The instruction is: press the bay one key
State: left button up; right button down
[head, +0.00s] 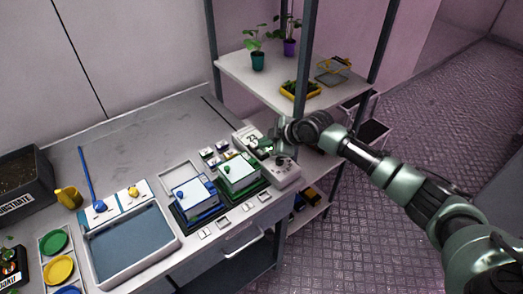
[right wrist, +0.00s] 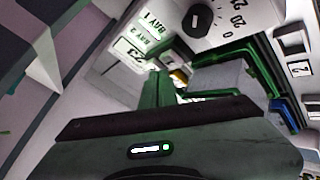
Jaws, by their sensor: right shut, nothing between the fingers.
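The control panel (head: 284,178) is a pale unit at the right end of the bench, beside the rack. In the right wrist view it shows the bay one key (right wrist: 153,25), labelled BAY 1, the BAY 2 key (right wrist: 143,40), a display reading 23 (right wrist: 128,54) and a black dial (right wrist: 198,21). My right gripper (head: 270,148) reaches in from the right, over the panel. Its green fingers (right wrist: 160,76) are shut and empty, close to the keys. I cannot tell whether the tips touch the panel. My left gripper is not in view.
A green-framed box (head: 240,172) and a blue box (head: 194,194) stand left of the panel. A rack shelf (head: 275,80) with potted plants rises behind, its post close to my right gripper. A blue-grey tray (head: 130,245) lies further left.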

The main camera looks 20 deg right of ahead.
aim_at(265, 152)
jog(key=shift+f, duration=0.4)
jog(key=shift+f+b, duration=0.2)
jog(key=shift+b, duration=0.15)
dwell(0.3)
jog(key=shift+r+p, duration=0.55)
jog(key=shift+r, duration=0.1)
notch_tip(265, 152, up, 6)
jog(key=p, duration=0.4)
jog(key=shift+p, duration=0.4)
